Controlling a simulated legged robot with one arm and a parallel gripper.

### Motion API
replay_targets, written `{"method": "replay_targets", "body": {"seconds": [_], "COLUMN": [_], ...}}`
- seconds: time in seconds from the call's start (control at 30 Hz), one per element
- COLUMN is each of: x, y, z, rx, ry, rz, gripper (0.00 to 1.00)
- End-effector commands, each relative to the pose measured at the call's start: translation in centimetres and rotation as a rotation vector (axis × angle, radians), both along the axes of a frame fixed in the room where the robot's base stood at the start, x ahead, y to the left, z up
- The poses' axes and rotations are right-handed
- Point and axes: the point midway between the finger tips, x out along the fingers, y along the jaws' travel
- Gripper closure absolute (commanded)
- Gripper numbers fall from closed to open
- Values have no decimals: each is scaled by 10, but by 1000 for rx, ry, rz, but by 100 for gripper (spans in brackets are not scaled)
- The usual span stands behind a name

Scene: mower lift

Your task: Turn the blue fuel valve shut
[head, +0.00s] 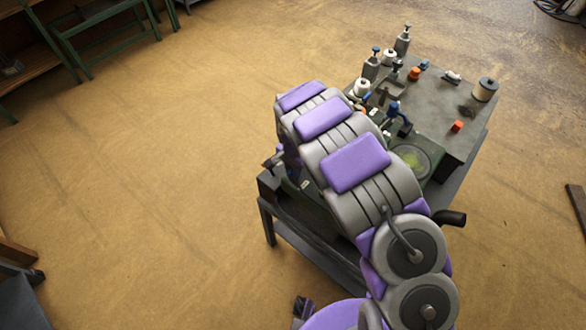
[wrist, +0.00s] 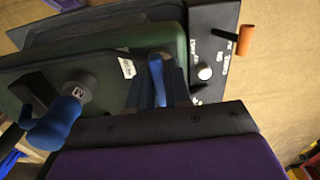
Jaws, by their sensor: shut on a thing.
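The blue fuel valve lever (wrist: 157,78) stands between the dark fingers of my gripper (wrist: 160,92) in the wrist view. My gripper is shut on it. The lever sits against the green machine body, beside a dark panel with white lettering (wrist: 225,50). The lever's base and the fingertips' contact are partly hidden. In the head view my arm covers the gripper and most of the machine's near side.
A second blue handle (wrist: 55,125) on a grey hub is at the left in the wrist view. An orange handle (wrist: 245,40) and a white knob (wrist: 205,72) are right. The bench (head: 465,135) carries bottles and spools.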

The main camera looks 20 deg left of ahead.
Motion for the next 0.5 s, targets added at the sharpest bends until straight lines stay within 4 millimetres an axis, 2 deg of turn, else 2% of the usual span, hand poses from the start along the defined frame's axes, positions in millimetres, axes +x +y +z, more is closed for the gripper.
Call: {"method": "replay_targets", "body": {"seconds": [0.5], "x": [3], "y": [1], "z": [1], "rx": [5], "ry": [-8], "rz": [-50], "gripper": [100]}}
